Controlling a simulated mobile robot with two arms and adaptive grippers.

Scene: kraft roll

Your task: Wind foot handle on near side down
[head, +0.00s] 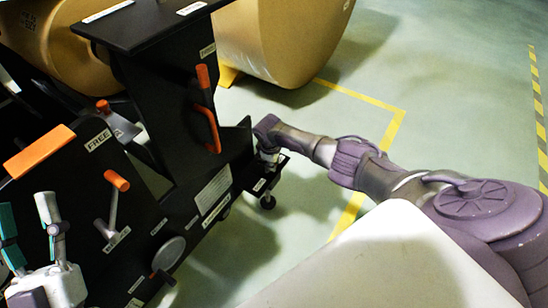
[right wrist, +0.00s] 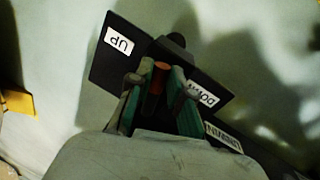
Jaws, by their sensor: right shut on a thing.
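The foot handle (right wrist: 157,80) is a short red-brown grip in the right wrist view, with a dark round knob just beyond it. It stands over a black plate (right wrist: 108,72) labelled UP on the left and DOWN on the right. My right gripper (right wrist: 155,84) is shut on the handle, one green-padded finger on each side; the fingers hide part of it. In the head view my right arm reaches down to a low black foot plate (head: 272,176), and the handle itself is hidden. My left gripper (head: 30,228) is open and empty at the lower left.
The black machine (head: 165,110) fills the left, with an orange-gripped lever (head: 116,182), an orange loop handle (head: 209,128) and an orange bar (head: 38,150). Large kraft rolls (head: 280,35) lie behind. Floor to the right is clear.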

